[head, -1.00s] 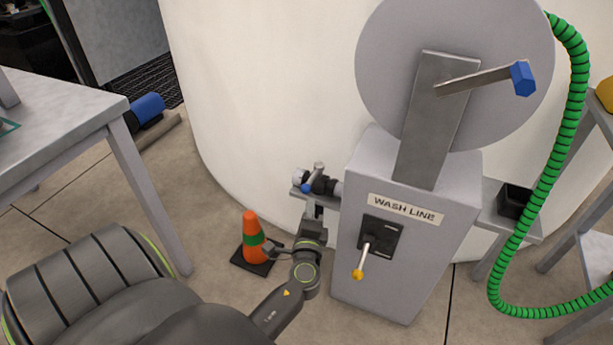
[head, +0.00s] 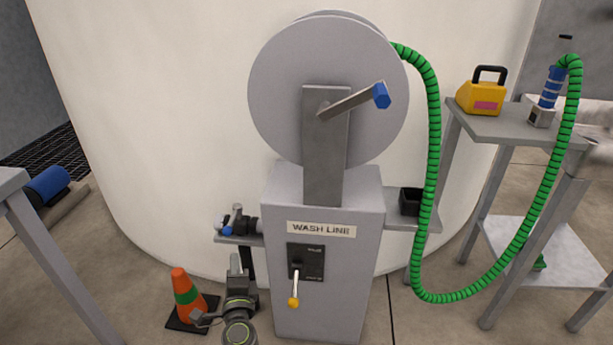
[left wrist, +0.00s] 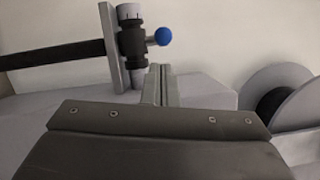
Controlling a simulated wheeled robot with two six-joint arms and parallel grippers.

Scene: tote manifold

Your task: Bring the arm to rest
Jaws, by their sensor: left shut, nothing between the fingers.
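My left gripper (head: 235,264) is at the bottom of the head view, left of the grey wash line cabinet (head: 327,270) and just below a small shelf. Its fingers also show in the left wrist view (left wrist: 160,84), closed together with nothing between them. A black and white valve fitting with a blue knob (head: 238,222) lies on that shelf, above the fingertips. It also shows in the left wrist view (left wrist: 131,45), apart from the fingers. My right gripper is not in view.
The cabinet carries a large hose reel (head: 280,90) with a blue-ended crank and a yellow-tipped lever (head: 294,290). An orange cone (head: 184,290) stands close left of my gripper. A green hose (head: 435,150) hangs at the right, near a table (head: 510,128). Another table (head: 60,270) stands left.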

